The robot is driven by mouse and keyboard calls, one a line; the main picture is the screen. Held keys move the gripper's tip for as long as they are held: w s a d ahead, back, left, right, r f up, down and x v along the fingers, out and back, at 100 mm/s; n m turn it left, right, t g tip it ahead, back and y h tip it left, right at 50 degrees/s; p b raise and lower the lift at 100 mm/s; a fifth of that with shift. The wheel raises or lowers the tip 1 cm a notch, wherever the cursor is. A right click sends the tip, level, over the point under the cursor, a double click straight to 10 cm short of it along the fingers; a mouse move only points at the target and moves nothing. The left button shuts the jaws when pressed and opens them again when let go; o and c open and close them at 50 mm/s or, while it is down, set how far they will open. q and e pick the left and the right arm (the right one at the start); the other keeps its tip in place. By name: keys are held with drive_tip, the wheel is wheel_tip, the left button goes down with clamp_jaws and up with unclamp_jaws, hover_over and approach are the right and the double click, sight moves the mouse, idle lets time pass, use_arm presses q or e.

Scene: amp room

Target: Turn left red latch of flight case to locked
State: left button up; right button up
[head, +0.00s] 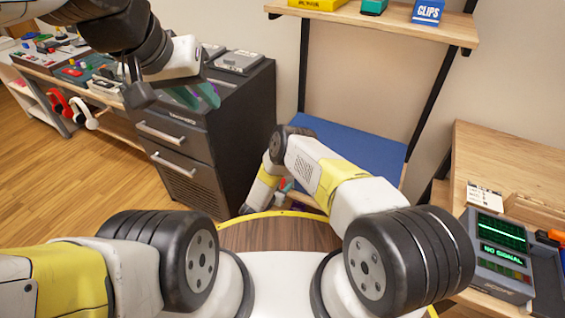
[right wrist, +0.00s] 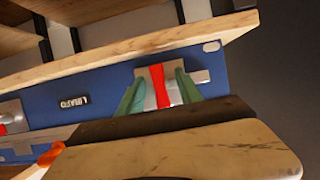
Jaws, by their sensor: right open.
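The blue flight case (head: 350,148) lies on a low shelf in the head view. In the right wrist view its blue front (right wrist: 105,104) carries a red latch (right wrist: 160,86) on a metal plate. My right gripper (right wrist: 158,92) is open, with one green finger on each side of this latch; I cannot tell whether they touch it. Another red latch (right wrist: 3,129) is cut off at the left edge. In the head view my right gripper is mostly hidden by its own arm. My left gripper (head: 197,96) is open and empty, in front of the dark drawer cabinet.
A wooden board (right wrist: 140,50) runs along the case in the right wrist view. The dark drawer cabinet (head: 200,150) stands left of the shelf. A wooden bench (head: 510,160) with a "NO SIGNAL" scope (head: 500,250) is at the right. An upper shelf (head: 370,20) holds small boxes.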

clamp_jaws()
idle(0.3)
drive_tip(key=m+t+y, duration=0.1)
drive_tip(key=m, duration=0.1)
drive_tip(key=shift+m+y, duration=0.4)
drive_tip(key=m+t, duration=0.1)
drive_tip(key=m, duration=0.1)
drive_tip(key=m+t+y, duration=0.1)
drive_tip(key=shift+s+d+m+y, duration=0.1)
drive_tip(key=shift+m+y, duration=0.2)
drive_tip(key=shift+m, duration=0.1)
drive_tip(key=m+t, duration=0.1)
drive_tip(key=m, duration=0.1)
drive_tip(key=shift+f+m+y, duration=0.1)
drive_tip(key=shift+m+y, duration=0.3)
drive_tip(key=shift+m+t, duration=1.1)
drive_tip(key=shift+m, duration=0.8)
